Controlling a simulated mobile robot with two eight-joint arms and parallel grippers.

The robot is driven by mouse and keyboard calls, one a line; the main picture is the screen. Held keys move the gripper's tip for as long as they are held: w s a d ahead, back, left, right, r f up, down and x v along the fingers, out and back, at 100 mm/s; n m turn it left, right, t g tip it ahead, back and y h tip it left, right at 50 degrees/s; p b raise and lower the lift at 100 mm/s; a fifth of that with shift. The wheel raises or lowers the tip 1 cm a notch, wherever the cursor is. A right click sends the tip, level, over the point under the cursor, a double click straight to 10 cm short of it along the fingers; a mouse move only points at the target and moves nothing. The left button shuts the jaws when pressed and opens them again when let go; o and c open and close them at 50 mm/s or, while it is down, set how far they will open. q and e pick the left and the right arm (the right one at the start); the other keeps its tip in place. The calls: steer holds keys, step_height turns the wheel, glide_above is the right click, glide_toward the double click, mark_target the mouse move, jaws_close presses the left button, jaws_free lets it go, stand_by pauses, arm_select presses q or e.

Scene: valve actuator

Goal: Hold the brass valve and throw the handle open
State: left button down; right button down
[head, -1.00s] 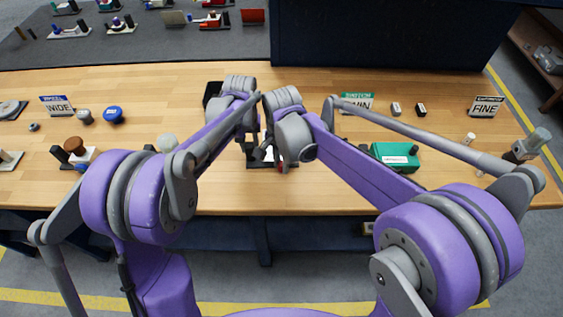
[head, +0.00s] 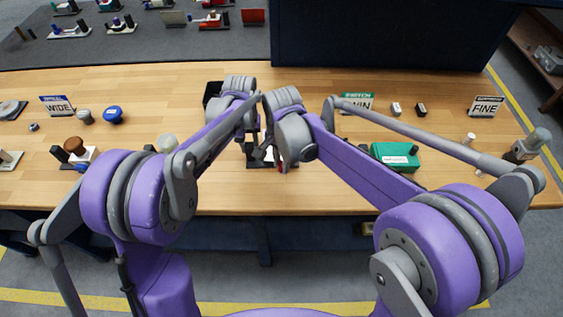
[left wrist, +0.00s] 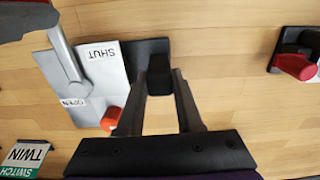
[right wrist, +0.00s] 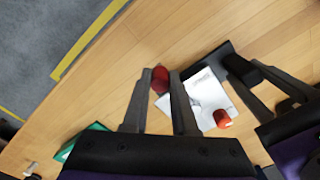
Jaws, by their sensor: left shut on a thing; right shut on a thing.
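The valve fixture has a dark base (head: 257,164) and a pale plate (left wrist: 107,75) marked SHUT and OPEN. No brass colour shows. A grey lever (left wrist: 62,52) runs from its pivot near the OPEN label, past the left of the SHUT label. Its red knob (right wrist: 160,78) is between the fingers of my right gripper (right wrist: 162,88), which is shut on it. My left gripper (left wrist: 162,88) is shut on the fixture's black block (left wrist: 159,80). An orange-red knob (left wrist: 110,119) sits at the plate's edge; it also shows in the right wrist view (right wrist: 222,118). My arms partly hide the fixture in the head view.
A green box (head: 394,154) lies to the right on the wooden table. The TWIN sign (head: 357,102) stands behind my right arm. A black bin (head: 213,92) is at the back. Knobs and a blue cap (head: 113,115) lie at the left. The table front is clear.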

arm_select(q)
steer(key=shift+s+d+f, duration=0.1)
steer(key=shift+s+f, duration=0.05)
steer(key=shift+f, duration=0.1)
arm_select(e)
steer(key=shift+d+f, duration=0.1)
